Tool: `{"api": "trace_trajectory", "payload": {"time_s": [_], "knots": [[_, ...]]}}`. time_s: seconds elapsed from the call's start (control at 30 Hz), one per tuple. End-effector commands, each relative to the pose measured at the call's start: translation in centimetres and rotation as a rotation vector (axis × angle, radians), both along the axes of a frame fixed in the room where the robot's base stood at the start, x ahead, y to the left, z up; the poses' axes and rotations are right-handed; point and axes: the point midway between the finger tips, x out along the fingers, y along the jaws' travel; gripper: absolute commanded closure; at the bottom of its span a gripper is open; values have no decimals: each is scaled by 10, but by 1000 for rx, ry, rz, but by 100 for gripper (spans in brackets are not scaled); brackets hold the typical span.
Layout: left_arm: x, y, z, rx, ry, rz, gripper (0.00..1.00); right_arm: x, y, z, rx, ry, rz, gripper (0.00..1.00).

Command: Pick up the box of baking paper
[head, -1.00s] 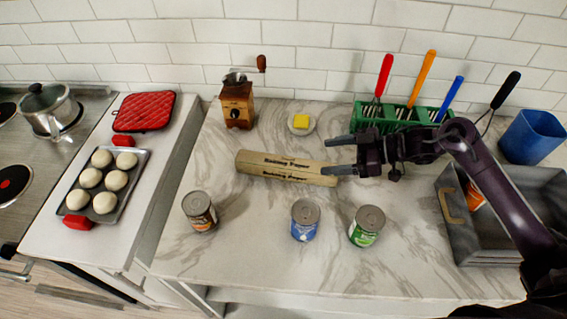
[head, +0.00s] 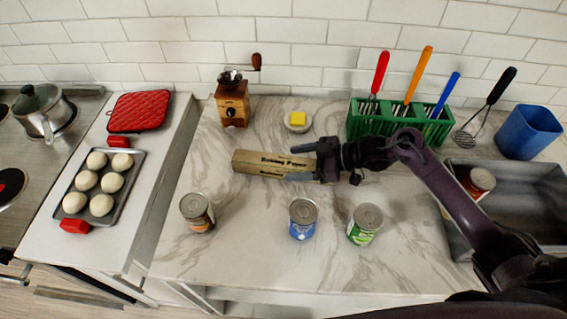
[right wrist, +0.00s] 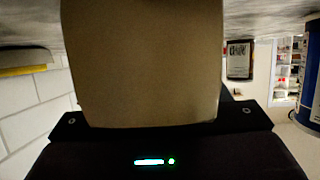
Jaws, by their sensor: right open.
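The box of baking paper (head: 262,162) is a long tan carton with dark lettering, lying flat on the marble counter. My right gripper (head: 302,162) is at its right end in the head view, jaws open, one finger on the far side and one on the near side. The gripper hides the box's right end. In the right wrist view the box (right wrist: 142,60) fills the middle, right up against the gripper's palm; whether it touches cannot be told. My left gripper is not in view.
Several cans stand in front, including a blue one (head: 302,220) and a green one (head: 365,224). Behind are a butter dish (head: 298,127), a coffee grinder (head: 233,104) and a green utensil rack (head: 372,125). A grey bin (head: 540,172) stands right. Counter left of the box is clear.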

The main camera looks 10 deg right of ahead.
Motion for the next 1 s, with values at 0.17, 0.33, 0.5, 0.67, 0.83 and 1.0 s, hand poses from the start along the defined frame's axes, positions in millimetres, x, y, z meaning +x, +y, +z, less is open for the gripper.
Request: {"api": "trace_trajectory", "payload": {"time_s": [0.17, 0.33, 0.5, 0.67, 0.83, 1.0], "knots": [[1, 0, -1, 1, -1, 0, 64, 0, 0, -1, -1, 0, 0, 31], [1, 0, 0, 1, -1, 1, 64, 0, 0, 0, 0, 0, 0, 53], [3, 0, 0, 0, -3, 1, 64, 0, -1, 0, 0, 0, 0, 75], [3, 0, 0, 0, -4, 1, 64, 0, 0, 1, 0, -2, -1, 86], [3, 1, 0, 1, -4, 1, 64, 0, -1, 1, 0, -2, -1, 86], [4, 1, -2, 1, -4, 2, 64, 1, -1, 10, 1, -4, 0, 86]]}}
